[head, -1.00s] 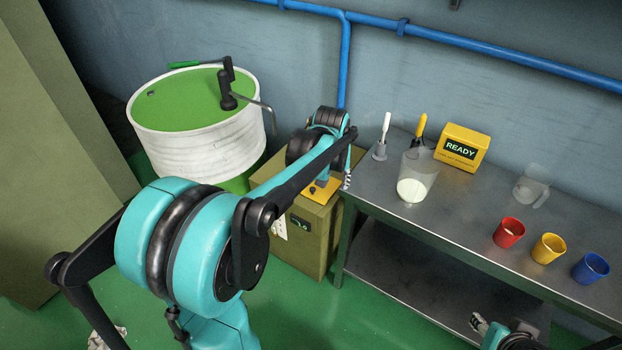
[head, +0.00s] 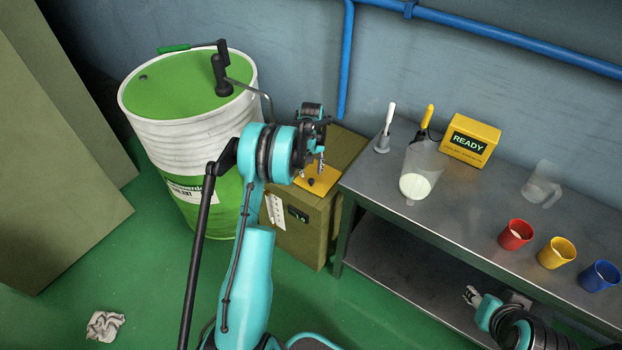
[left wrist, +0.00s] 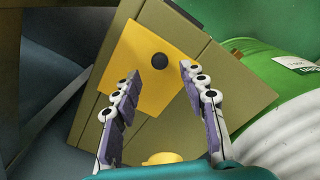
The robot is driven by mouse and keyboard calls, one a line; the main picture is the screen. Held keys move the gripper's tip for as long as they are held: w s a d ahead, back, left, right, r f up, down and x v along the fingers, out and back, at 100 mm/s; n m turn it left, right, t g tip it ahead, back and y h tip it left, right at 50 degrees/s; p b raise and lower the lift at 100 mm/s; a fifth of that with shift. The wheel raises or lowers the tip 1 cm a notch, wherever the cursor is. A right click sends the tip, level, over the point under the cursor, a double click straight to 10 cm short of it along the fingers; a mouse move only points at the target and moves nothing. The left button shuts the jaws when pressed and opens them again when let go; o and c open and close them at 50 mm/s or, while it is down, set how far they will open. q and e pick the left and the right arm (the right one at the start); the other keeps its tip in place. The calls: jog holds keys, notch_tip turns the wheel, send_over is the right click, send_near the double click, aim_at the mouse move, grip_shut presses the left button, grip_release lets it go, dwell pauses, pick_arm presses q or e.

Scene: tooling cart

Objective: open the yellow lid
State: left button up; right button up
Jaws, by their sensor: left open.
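The yellow lid (head: 328,178) is a square plate lying flat on top of the olive box (head: 343,148); it also shows in the left wrist view (left wrist: 132,62). A round black knob (left wrist: 159,60) stands on the lid. My left gripper (head: 319,165) is above the lid in the head view and partly covers it. In the left wrist view its two fingers (left wrist: 160,73) are spread and empty, with the knob lying between and just beyond the fingertips. Contact with the knob cannot be told. My right gripper (head: 472,295) is at the lower right, by the bench's lower shelf, too small to judge.
A green and white drum (head: 193,133) with a crank stands left of the box. The metal bench (head: 455,210) at right holds a jug (head: 420,168), a READY box (head: 468,140) and red, yellow and blue cups. Crumpled paper (head: 105,325) lies on the floor.

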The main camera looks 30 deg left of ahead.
aim_at(311, 180)
pick_arm(q)
notch_tip(311, 180, down, 5)
jog(key=shift+f+b, duration=0.1)
jog(key=shift+b, duration=0.8)
jog(key=shift+c, duration=0.4)
grip_shut()
jog(key=shift+w+r, duration=0.1)
jog(key=shift+r, duration=0.1)
